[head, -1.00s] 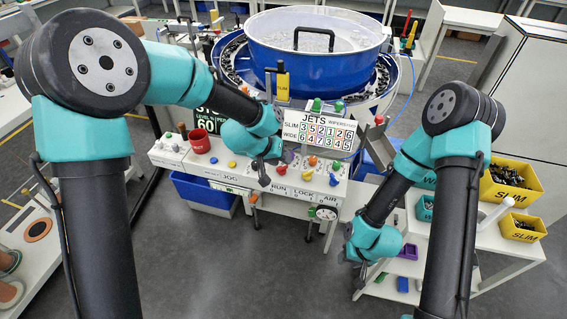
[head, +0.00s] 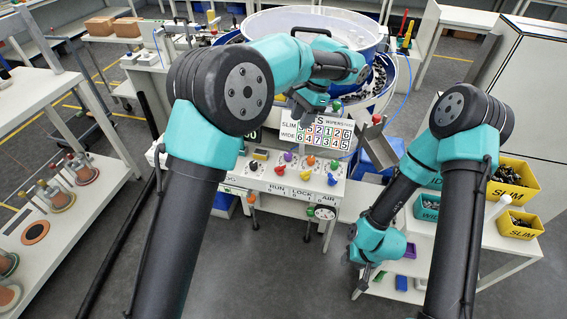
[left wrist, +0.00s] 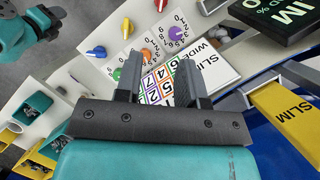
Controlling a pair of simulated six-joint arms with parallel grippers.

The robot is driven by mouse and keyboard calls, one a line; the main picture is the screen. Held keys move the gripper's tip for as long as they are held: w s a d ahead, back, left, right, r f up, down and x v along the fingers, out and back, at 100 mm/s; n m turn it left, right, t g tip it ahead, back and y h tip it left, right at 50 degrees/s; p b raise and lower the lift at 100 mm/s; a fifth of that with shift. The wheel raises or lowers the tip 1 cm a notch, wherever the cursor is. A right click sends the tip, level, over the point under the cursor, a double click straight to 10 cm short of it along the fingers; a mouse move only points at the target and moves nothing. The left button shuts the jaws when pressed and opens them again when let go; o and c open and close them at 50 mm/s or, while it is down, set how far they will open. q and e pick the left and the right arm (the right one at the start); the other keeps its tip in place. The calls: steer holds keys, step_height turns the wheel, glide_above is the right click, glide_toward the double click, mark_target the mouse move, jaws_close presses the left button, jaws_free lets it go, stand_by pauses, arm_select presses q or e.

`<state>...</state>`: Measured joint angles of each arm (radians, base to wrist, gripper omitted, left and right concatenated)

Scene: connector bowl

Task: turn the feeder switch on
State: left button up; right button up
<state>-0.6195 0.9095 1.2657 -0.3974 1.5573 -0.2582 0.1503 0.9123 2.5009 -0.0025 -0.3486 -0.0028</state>
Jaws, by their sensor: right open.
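The control panel (head: 292,170) on the front of the bench holds several coloured knobs above RUN, LOCK and AIR labels. I cannot read which one is the feeder switch. A red knob (head: 279,170), a yellow knob (head: 305,175) and a blue knob (head: 331,178) sit in its front row. My left gripper (left wrist: 158,82) is open and empty above the JETS number card (left wrist: 163,82); in the head view it (head: 299,112) is at the card's top edge. My right gripper (head: 364,280) is open and empty, low at the right.
The large blue feeder bowl (head: 350,40) stands behind the panel, partly hidden by my left arm. Yellow SLIM bins (head: 512,180) stand on the right bench. A shelf with round fixtures (head: 60,200) is at the left. The floor in front is clear.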

mark_target(280, 166)
arm_select(q)
steer(key=shift+r, duration=0.2)
steer(key=x, duration=1.7)
steer(key=shift+w+a+f, duration=0.1)
steer(key=shift+a+f, duration=0.05)
steer(key=shift+f, duration=0.1)
jaws_close()
